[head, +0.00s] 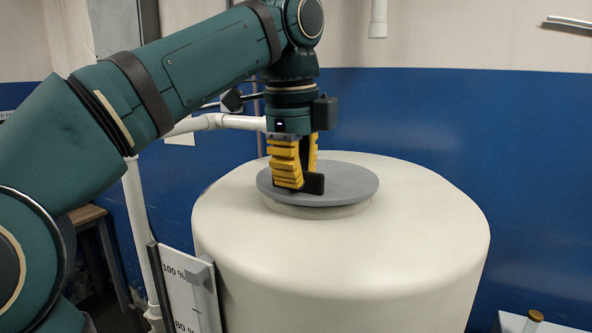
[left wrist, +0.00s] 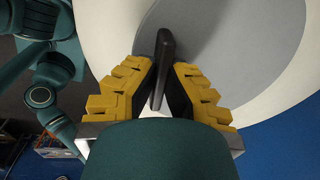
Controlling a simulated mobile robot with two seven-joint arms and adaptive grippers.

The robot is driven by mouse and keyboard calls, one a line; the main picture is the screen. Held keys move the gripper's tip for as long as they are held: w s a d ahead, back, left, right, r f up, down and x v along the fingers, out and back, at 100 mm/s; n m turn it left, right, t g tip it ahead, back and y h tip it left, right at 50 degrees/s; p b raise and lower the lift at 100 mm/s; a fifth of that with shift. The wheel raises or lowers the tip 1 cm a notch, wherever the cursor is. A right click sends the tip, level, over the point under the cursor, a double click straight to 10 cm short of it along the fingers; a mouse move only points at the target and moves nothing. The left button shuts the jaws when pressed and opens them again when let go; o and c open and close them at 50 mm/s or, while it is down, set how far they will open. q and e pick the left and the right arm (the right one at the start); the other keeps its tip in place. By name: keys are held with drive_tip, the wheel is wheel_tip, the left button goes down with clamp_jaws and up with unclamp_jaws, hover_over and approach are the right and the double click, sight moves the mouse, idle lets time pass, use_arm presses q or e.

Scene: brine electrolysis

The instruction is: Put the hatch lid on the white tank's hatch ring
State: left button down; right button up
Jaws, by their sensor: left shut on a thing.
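The grey round hatch lid (head: 347,184) lies level over the white hatch ring (head: 318,212) on top of the white tank (head: 350,270). Only the near wall of the ring shows below the lid; I cannot tell whether a thin gap is left between them. My left gripper (head: 303,185) points straight down with its yellow fingers shut on the lid's black handle (head: 315,184). In the left wrist view the dark handle (left wrist: 163,62) stands between the two fingers, and the grey lid (left wrist: 235,40) lies beneath. My right gripper is not in view.
A white pipe (head: 135,215) runs up and across behind the tank at the left. A level gauge board (head: 185,290) stands at the tank's front left. A small bottle (head: 533,321) stands low at the right. The tank top around the ring is clear.

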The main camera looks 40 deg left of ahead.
use_arm(q)
drive_tip(key=shift+f, duration=0.25)
drive_tip(key=c, duration=1.1)
unclamp_jaws()
drive_tip(key=shift+o, duration=0.2)
